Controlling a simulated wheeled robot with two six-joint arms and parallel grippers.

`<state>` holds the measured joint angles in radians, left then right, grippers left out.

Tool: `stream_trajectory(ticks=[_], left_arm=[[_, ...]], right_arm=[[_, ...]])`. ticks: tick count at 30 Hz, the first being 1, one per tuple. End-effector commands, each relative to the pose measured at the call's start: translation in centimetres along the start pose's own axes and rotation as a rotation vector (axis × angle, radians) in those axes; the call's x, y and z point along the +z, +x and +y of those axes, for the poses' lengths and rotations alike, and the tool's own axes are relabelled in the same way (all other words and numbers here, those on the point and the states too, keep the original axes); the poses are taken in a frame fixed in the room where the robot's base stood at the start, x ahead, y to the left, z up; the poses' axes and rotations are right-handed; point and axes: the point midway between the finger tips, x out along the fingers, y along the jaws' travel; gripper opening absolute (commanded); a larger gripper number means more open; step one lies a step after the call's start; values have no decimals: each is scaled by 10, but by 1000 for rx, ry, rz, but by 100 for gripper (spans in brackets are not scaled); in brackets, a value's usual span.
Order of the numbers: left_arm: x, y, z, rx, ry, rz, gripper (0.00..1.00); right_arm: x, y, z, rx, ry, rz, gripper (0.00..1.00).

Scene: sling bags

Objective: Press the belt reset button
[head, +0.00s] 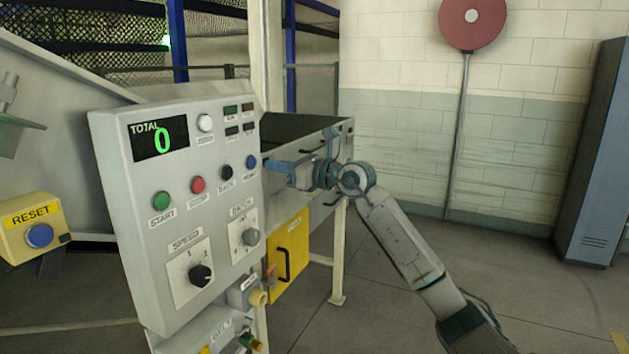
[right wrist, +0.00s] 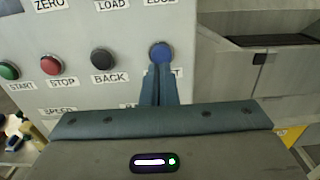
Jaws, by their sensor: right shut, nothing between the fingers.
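The grey control panel (head: 185,215) fills the left middle of the head view. A blue button (head: 251,162) sits at the right end of its button row. It also shows in the right wrist view (right wrist: 161,51); its label is mostly hidden by my fingers and ends in T. My right gripper (head: 268,163) is shut and empty, its fingers pointing at this button. In the right wrist view the fingertips (right wrist: 160,68) overlap the button's lower edge; contact cannot be told. Another blue button (head: 39,236) is on a yellow box labelled RESET (head: 31,212) at far left. My left gripper is not in view.
Black (head: 226,173), red (head: 198,185) and green (head: 161,201) buttons share the panel row. Speed (head: 200,275) and batch (head: 250,237) knobs sit below. The display (head: 158,138) reads TOTAL 0. A yellow door (head: 290,257) is below my gripper. Floor at right is clear.

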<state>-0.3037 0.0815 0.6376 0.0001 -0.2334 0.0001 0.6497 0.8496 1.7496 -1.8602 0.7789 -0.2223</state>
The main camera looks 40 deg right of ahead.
Motion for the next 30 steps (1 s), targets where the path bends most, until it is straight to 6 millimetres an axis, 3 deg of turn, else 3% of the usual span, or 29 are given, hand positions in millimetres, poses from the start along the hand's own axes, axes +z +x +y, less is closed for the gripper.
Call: stream_trajectory(ticks=[3,15,24,30], left_arm=[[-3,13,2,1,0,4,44],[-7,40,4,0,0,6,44],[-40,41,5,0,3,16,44],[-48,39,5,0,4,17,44]], right_arm=[[-4,-19,0,-2,-8,5,0],[-4,-66,1,-1,-6,7,0],[-3,-86,0,0,-4,5,0],[0,-90,1,1,-2,3,0]])
